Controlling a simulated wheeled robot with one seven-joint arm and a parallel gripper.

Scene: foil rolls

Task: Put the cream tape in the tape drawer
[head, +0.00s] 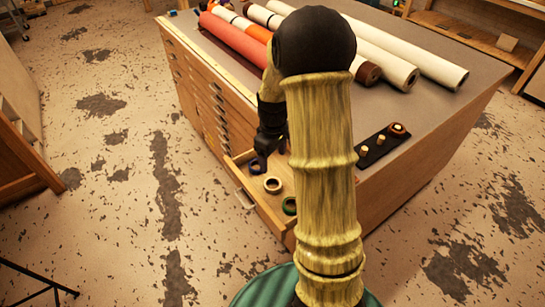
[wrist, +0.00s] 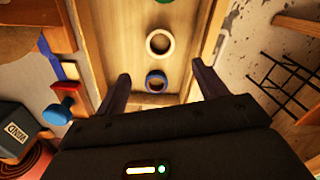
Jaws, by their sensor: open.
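The cream tape (head: 273,191) is a pale ring lying flat in the open tape drawer (head: 262,207). It also shows in the wrist view (wrist: 149,44), on the drawer floor beyond my fingertips. A blue tape (wrist: 147,82) lies nearer my gripper, and a green tape (head: 289,208) lies at the drawer's other end. My gripper (wrist: 161,82) points down over the blue tape's end of the drawer. Its fingers are wide apart and no tape is held. The cream tape is clear of both fingers.
The drawer juts from a wooden cabinet (head: 200,95). Long rolls (head: 235,38) lie on its grey top, with a black holder with pegs (head: 376,146) near the corner. A blue-handled object (wrist: 62,104) and a dark box (wrist: 14,128) show at left in the wrist view.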

